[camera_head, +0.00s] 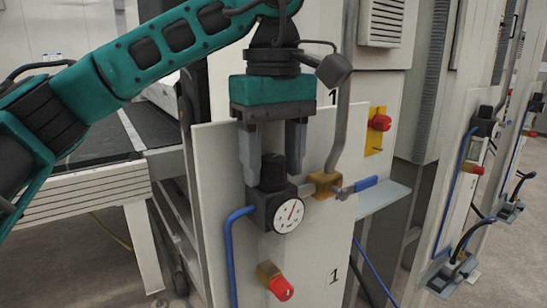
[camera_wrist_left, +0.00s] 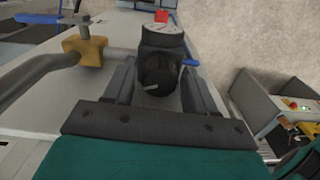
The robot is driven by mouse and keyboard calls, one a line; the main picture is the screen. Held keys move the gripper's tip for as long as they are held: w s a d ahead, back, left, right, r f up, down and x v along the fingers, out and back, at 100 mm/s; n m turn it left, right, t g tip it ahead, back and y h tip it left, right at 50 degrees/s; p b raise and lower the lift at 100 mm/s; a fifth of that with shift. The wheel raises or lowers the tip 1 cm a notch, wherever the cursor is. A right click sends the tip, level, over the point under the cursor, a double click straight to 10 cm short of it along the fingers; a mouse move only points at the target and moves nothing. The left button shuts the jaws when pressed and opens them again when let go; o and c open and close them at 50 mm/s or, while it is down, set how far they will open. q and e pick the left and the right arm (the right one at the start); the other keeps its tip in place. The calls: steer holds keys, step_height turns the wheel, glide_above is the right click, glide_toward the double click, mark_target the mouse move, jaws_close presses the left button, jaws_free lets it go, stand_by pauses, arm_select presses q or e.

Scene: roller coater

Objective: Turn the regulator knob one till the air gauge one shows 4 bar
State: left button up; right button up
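The black regulator knob one (camera_head: 273,173) stands on top of a black regulator body on the pale panel marked 1. The round white air gauge one (camera_head: 288,216) faces front below it. Its red needle points up and right; the numbers are too small to read. My left gripper (camera_head: 273,177) comes down from above with its fingers on either side of the knob. In the left wrist view the knob (camera_wrist_left: 157,75) sits between the two fingers, with gaps visible on both sides. The gauge (camera_wrist_left: 163,28) appears beyond it, seen at a slant. My right gripper is not in view.
A brass valve (camera_head: 324,184) with a blue lever (camera_head: 365,184) joins a grey pipe just right of the regulator. A red knob (camera_head: 281,288) sits below, and a red button (camera_head: 380,122) on a yellow plate is at right. A blue hose (camera_head: 230,255) runs down the left.

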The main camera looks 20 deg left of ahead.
mark_target(274, 158)
arm_select(q)
steer(key=c, duration=0.8)
steer(key=shift+n+p, duration=0.3)
steer(key=shift+n, duration=0.5)
steer(key=shift+c, duration=0.2)
steer(key=n, duration=0.2)
steer(key=shift+n, duration=0.4)
steer(key=o, duration=1.1)
steer(key=shift+c, duration=0.2)
step_height(274, 158, up, 13)
steer(key=p, duration=0.2)
